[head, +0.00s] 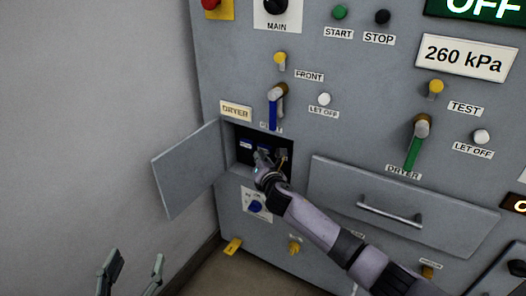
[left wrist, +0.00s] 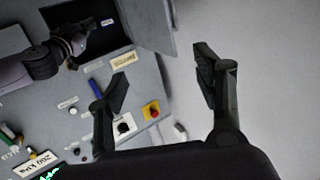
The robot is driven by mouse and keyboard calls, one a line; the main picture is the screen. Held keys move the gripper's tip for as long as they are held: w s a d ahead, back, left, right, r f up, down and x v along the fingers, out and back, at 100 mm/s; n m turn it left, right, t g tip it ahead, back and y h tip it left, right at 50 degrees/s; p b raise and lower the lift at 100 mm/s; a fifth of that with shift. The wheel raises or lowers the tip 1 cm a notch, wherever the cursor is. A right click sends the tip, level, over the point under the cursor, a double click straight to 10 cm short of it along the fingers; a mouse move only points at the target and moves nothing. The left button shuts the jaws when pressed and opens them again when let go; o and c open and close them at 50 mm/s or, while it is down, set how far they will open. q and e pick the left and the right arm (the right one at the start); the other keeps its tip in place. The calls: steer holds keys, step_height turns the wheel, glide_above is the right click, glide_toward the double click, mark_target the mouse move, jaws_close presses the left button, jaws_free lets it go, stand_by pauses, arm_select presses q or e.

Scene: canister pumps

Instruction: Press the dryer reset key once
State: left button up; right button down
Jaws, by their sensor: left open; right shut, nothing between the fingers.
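The dryer compartment (head: 242,151) is a dark recess in the grey panel, under a "DRYER" label (head: 235,112). Its door (head: 187,170) stands open to the left. Inside are small white labels on blue, one at the left (head: 246,145) and one nearer the middle. My right gripper (head: 264,160) is shut and empty, with its tip at or in the recess. It covers the lower part of the recess, so I cannot make out the reset key or any contact. My left gripper (head: 134,262) is open and empty, low at the left, away from the panel.
A blue-handled lever (head: 273,108) hangs just above the recess. A closed drawer (head: 400,205) with a bar handle is to the right. A blue knob (head: 255,207) sits below. A green-handled lever (head: 414,148) is further right. The bare wall at left is clear.

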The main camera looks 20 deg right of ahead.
arm_select(q)
steer(key=shift+f, duration=0.15)
arm_select(e)
steer(key=shift+w+d, duration=0.15)
steer(key=shift+d, duration=0.05)
arm_select(q)
steer(key=shift+s+f, duration=0.15)
steer(key=shift+f, duration=0.05)
arm_select(e)
steer(key=shift+s+a+p, duration=0.4)
steer(key=shift+s+a, duration=0.1)
arm_select(q)
steer(key=f+g, duration=0.2)
steer(key=s+a+f+g+y, duration=0.1)
steer(key=f, duration=0.1)
arm_select(e)
steer(key=shift+s+a, duration=0.2)
arm_select(q)
steer(key=s+a+f+g+y+p, duration=0.1)
steer(key=s+a+f+g+p, duration=0.1)
steer(key=s+f+g, duration=0.3)
steer(key=shift+s+a+f+n, duration=0.3)
steer(key=shift+s+f, duration=0.1)
steer(key=shift+f, duration=0.65)
arm_select(e)
steer(key=shift+s+a, duration=1.75)
